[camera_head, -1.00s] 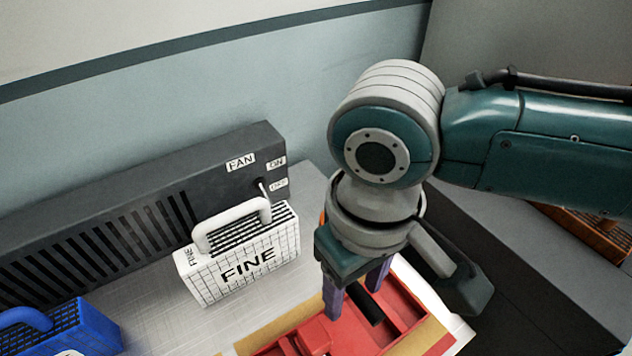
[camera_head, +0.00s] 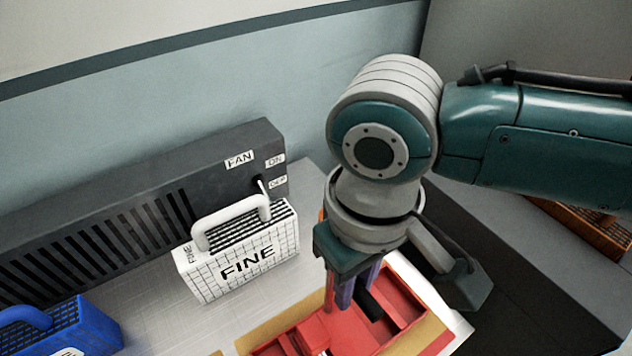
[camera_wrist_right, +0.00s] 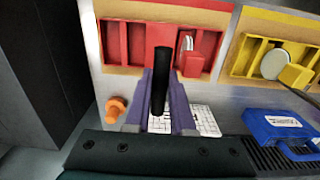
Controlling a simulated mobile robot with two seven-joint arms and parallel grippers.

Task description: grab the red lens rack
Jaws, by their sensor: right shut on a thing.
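The red lens rack (camera_head: 405,300) lies at the bottom middle of the head view, partly hidden by my right gripper and cut off by the frame's edge. In the right wrist view the red rack (camera_wrist_right: 112,42) is at the top, with open compartments and a pale round lens edge on its right side. My right gripper (camera_head: 358,286) points down over it, its purple fingers close together on a black grip bar of the rack. The bar shows between the fingers (camera_wrist_right: 160,78) in the wrist view. My left gripper is in neither view.
A white "FINE" basket (camera_head: 235,265) stands left of the gripper, with a blue basket (camera_head: 75,325) at lower left. A dark fan unit (camera_head: 100,225) runs along the wall. A yellow rack (camera_wrist_right: 240,58) lies beside the red one. An orange knob (camera_wrist_right: 116,106) is near the gripper.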

